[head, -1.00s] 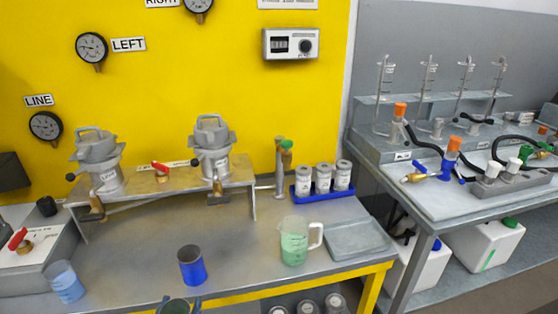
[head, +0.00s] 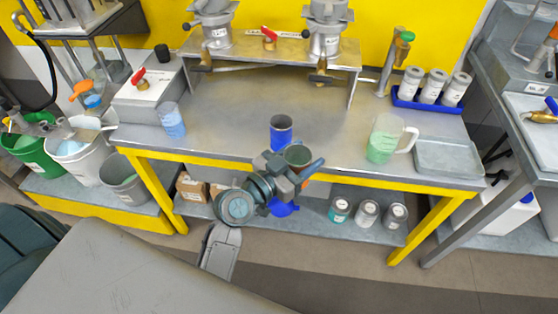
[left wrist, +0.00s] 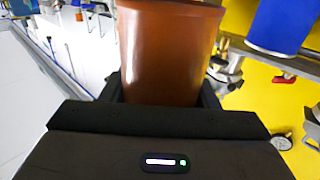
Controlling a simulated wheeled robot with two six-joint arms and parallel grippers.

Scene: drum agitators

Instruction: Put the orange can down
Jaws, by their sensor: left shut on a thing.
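The orange can (left wrist: 165,55) fills the upper middle of the left wrist view, upright between my fingers. In the head view, its open top (head: 298,155) shows, with a little orange on its lower side; the gripper hides most of its wall. My left gripper (head: 294,168) is shut on it at the bench's (head: 225,115) front edge, just in front and to the right of a blue can (head: 281,132). The can's base is hidden, so I cannot tell its height over the bench. My right gripper is not in view.
A jug of green liquid (head: 382,140) and a grey tray (head: 448,156) stand to the right. A beaker of blue liquid (head: 172,121) is at the left. The raised metal shelf (head: 290,52) is behind. Bare bench lies between the beaker and the blue can.

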